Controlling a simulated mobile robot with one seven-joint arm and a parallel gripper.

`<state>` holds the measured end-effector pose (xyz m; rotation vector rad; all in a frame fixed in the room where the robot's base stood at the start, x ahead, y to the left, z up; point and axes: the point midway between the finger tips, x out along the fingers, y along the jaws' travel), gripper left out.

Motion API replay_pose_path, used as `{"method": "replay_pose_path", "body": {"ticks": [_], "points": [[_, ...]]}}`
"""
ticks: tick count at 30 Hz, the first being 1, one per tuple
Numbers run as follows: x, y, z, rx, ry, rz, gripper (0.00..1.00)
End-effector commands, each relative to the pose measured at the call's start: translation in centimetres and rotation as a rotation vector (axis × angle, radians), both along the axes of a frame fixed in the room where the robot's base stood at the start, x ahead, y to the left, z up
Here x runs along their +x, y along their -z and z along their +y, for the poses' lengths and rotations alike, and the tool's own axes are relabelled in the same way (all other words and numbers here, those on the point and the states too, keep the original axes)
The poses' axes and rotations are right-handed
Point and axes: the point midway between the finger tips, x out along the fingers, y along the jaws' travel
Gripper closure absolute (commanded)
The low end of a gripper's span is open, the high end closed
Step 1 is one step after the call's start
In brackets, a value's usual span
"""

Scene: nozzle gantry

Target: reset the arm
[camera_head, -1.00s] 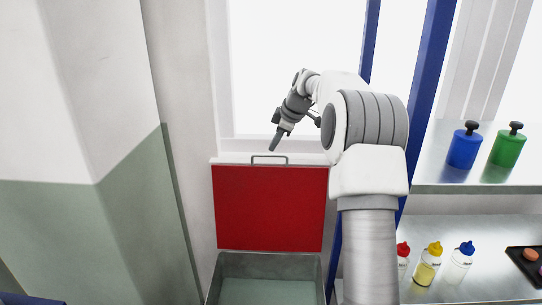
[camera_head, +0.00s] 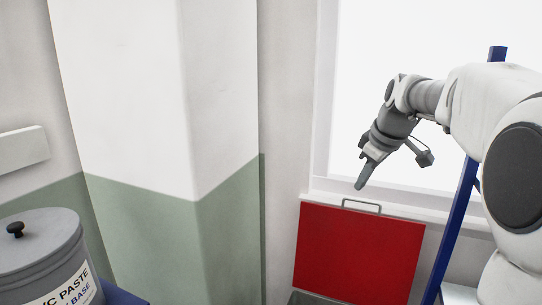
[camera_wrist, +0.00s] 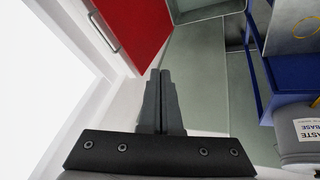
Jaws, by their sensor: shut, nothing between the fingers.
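My gripper (camera_head: 362,184) is at the end of my raised arm, in front of the bright window and above the red panel, pointing down and to the left. In the wrist view its two dark fingers (camera_wrist: 160,74) lie together, shut with nothing between them. It touches nothing that I can see.
A red panel (camera_head: 357,252) with a metal handle (camera_head: 361,205) stands below the window sill. A grey lidded paste tub (camera_head: 45,258) is at the lower left. A white and green wall pillar (camera_head: 195,150) stands between. A blue post (camera_head: 463,215) rises beside my arm.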

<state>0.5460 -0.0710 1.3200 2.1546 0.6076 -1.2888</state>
Motion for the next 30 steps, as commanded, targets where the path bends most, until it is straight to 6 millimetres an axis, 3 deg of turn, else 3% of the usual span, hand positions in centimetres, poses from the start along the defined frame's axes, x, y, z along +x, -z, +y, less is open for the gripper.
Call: {"method": "replay_pose_path", "body": {"ticks": [3,10,21,25,30], "points": [[-4.5,-0.7,2.1,0.015,0.092,0.008,1.0],[-12.9,-0.2,4.8,0.063,0.283,0.014,1.0],[-25.6,4.7,6.9,0.181,0.568,0.002,1.0],[-28.3,6.6,7.1,0.22,0.637,-0.001,1.0],[-29.9,8.0,7.1,0.243,0.681,-0.001,1.0]]}}
